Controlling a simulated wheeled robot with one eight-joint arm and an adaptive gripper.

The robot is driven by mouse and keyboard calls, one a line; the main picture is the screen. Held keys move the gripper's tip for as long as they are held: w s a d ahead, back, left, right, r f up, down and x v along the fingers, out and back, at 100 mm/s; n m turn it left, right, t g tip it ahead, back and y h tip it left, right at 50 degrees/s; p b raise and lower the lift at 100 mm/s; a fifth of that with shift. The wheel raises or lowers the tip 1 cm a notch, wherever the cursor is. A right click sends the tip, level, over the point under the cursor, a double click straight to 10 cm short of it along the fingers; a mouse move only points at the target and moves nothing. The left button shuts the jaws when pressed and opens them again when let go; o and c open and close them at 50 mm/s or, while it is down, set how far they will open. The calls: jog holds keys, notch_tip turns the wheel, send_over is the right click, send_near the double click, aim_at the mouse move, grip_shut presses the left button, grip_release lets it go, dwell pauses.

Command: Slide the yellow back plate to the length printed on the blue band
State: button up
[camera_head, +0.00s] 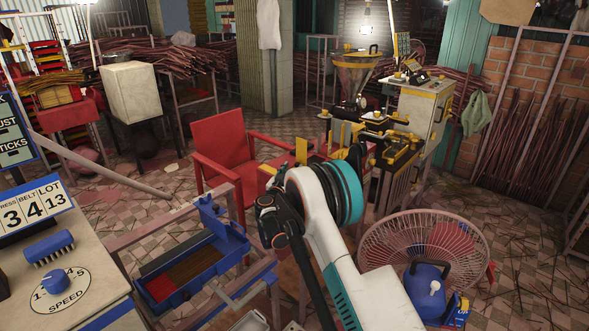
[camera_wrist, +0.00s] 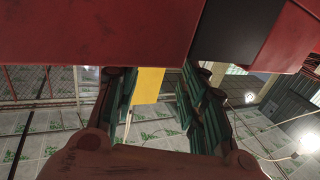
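In the wrist view, a plain yellow plate (camera_wrist: 148,86) shows in the gap between the two fingers of my gripper (camera_wrist: 157,95). The fingers have green pads and stand apart. Space shows between the plate and the right finger; contact with the left finger cannot be told. In the head view, an upright yellow plate (camera_head: 301,151) stands just behind my arm, on or near a red bench. Whether it is the same plate is unclear. My arm hides my gripper there. I cannot make out a blue band with a readable length.
A red surface (camera_wrist: 90,32) and a dark block (camera_wrist: 238,30) lie close across the top of the wrist view. In the head view, a red chair (camera_head: 224,150), a blue tray machine (camera_head: 190,262), a fan (camera_head: 424,240) and a control panel (camera_head: 60,270) surround my arm.

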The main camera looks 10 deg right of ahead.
jog(key=v, duration=0.8)
jog(key=shift+d, duration=0.1)
